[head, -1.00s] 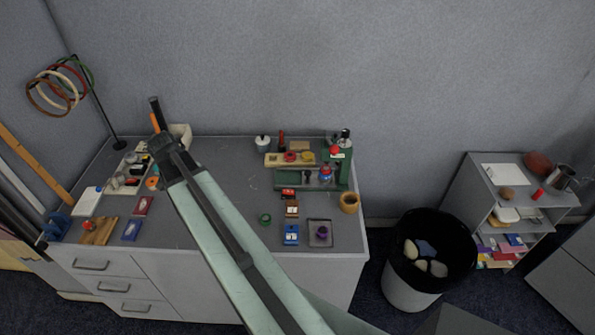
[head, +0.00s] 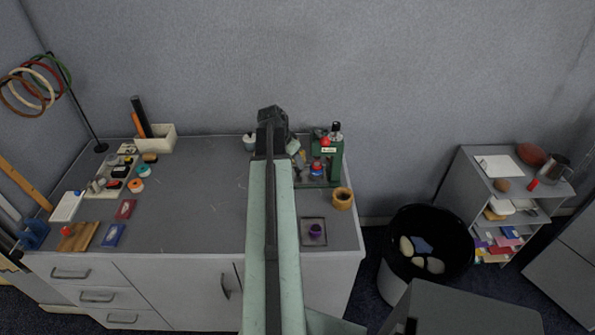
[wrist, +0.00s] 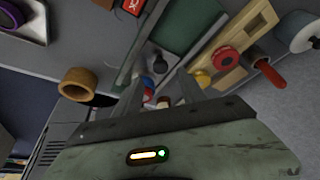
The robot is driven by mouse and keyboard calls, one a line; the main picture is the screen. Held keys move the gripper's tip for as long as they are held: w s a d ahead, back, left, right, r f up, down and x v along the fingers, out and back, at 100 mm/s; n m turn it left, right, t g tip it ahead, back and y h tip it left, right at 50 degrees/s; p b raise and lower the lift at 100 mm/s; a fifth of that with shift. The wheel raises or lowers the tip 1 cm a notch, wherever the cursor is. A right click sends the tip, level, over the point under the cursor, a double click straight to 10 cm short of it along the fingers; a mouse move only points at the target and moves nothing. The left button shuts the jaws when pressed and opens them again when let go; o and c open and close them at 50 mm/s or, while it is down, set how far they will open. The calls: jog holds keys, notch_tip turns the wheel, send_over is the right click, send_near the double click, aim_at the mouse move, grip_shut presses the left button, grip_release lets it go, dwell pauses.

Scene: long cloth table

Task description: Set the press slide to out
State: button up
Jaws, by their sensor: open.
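The green press (head: 335,165) stands at the back right of the table, with a red knob and a pale label near its top. My arm hides its left part in the head view. In the wrist view a broad green surface (wrist: 195,22) and a grey rail, likely parts of the press, lie beyond my gripper. I cannot make out which part is the slide or how it is set. My gripper (wrist: 160,82) is open, with small blue, white and red parts showing between and beyond its fingers. In the head view its fingers are hidden behind its own body.
A wooden board (wrist: 232,62) with red and yellow pieces lies right of my fingers in the wrist view. A tan ring (head: 343,198) and a tray (head: 304,240) with a purple piece sit near the table's right edge. The middle of the table is mostly clear.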

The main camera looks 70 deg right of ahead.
aim_at(297, 169)
jog(key=b+x, duration=0.4)
jog(key=x, duration=0.2)
jog(key=shift+a, duration=0.1)
jog(key=shift+r, duration=0.1)
grip_shut()
dwell(1.0)
